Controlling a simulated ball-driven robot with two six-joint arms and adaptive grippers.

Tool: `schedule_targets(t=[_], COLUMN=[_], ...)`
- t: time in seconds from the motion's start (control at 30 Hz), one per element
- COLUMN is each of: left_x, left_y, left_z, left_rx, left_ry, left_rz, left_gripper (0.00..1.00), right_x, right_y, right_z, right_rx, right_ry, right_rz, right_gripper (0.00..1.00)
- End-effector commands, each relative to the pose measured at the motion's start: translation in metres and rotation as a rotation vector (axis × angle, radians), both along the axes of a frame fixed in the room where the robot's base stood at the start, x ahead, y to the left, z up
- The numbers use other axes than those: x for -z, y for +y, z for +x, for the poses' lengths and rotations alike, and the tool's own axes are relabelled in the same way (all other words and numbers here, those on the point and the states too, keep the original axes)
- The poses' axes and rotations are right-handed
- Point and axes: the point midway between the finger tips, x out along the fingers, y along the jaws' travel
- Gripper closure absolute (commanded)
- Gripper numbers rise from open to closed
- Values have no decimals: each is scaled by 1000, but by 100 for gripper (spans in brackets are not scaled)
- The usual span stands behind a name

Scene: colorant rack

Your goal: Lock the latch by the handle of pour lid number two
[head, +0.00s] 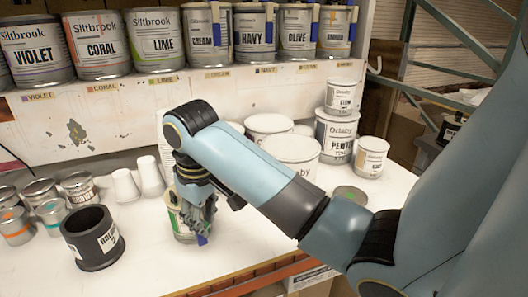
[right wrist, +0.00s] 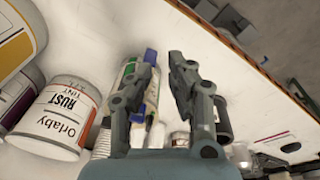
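A can (head: 178,222) with a green-marked label stands on the white table, mostly hidden behind my right gripper (head: 200,212). A blue part (head: 202,240), looking like a pour-lid handle, shows just below the fingers. In the right wrist view, my right gripper (right wrist: 164,62) has its two fingers apart. A blue piece (right wrist: 151,56) shows beside the left fingertip, with green and yellow parts next to it; I cannot tell whether they touch. The latch is too small to make out, and no lid number is readable. My left gripper is not in view.
Several labelled cans stand on the back shelf (head: 120,105); some carry blue-handled lids, such as the NAVY can (head: 253,38). A black cup (head: 92,238), small tins and white cups stand left on the table. Larger white cans (head: 336,135) crowd the back right.

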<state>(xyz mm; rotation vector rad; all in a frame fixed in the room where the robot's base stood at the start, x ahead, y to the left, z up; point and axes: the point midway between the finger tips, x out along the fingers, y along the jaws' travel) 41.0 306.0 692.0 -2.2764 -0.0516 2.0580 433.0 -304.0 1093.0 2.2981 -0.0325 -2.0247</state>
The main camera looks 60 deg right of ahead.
Motion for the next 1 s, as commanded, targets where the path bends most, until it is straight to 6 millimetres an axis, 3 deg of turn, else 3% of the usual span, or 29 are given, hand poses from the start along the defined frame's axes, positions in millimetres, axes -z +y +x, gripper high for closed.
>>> schedule_targets(t=[0.3, 0.6, 1.0], left_x=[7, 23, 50], left_y=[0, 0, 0], left_z=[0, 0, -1], left_rx=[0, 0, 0], left_ry=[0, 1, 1], left_rz=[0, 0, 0], left_gripper=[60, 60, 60], right_x=[34, 76, 150], right_y=[11, 17, 18], right_z=[-64, -115, -151], right_rx=[-18, -26, -25], right_ry=[-52, -94, -113], right_rz=[-12, -15, -16], right_gripper=[82, 82, 82])
